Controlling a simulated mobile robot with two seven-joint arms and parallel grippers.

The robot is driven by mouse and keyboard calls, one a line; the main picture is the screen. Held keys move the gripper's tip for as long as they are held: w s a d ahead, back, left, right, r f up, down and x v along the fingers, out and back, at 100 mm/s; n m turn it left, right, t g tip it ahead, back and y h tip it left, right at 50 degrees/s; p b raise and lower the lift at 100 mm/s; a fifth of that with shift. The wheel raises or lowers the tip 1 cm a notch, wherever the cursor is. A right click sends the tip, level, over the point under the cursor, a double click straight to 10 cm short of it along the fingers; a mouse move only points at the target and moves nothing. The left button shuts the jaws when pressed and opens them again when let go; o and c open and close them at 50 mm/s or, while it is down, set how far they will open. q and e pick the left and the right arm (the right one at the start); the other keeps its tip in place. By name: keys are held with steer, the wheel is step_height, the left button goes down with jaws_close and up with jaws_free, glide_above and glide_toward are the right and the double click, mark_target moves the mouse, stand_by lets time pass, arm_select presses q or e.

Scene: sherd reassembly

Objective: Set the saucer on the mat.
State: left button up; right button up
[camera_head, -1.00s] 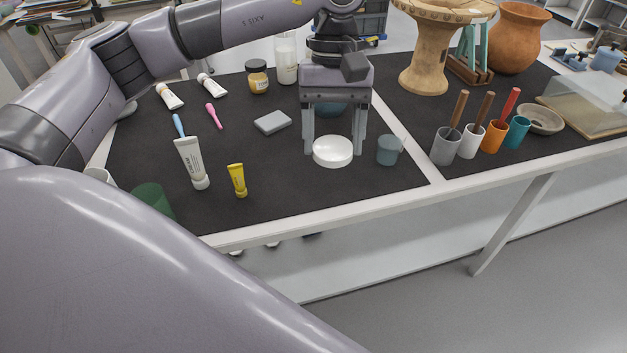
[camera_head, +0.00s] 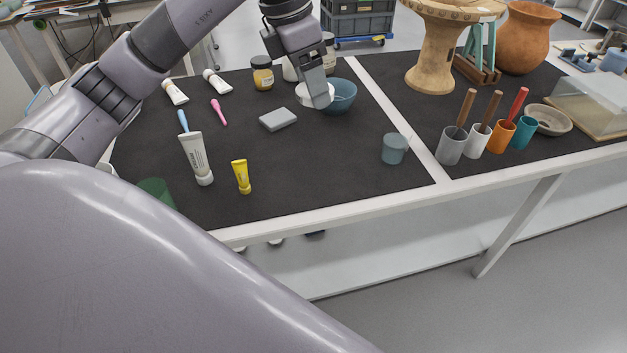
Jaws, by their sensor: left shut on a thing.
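The white saucer (camera_head: 303,95) is in my left gripper (camera_head: 318,98), at the back of the left dark mat (camera_head: 320,165). The near finger covers much of the saucer, and only its left part shows clearly. The gripper is shut on it. The saucer is just left of a blue bowl (camera_head: 343,97); I cannot tell whether they touch, or how high the saucer is above the mat. My right gripper is out of view.
A grey block (camera_head: 278,119), a yellow-labelled jar (camera_head: 262,73), several tubes and a blue-grey cup (camera_head: 394,149) stand or lie around. The mat's front middle is clear. Cups with tools (camera_head: 451,145) stand on the right dark surface.

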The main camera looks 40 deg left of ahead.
arm_select(q)
steer(key=shift+a+n, duration=0.2)
steer(key=shift+n, duration=0.2)
steer(key=b, duration=0.2)
glide_above(314, 181)
steer(key=f, duration=0.9)
steer(key=s+f, duration=0.1)
steer(key=f, duration=0.4)
steer(key=shift+a+f, duration=0.25)
steer(key=shift+f, duration=0.1)
steer(key=shift+w+f, duration=0.1)
steer(key=shift+f, duration=2.5)
steer(key=shift+f, duration=0.15)
steer(key=o, duration=1.1)
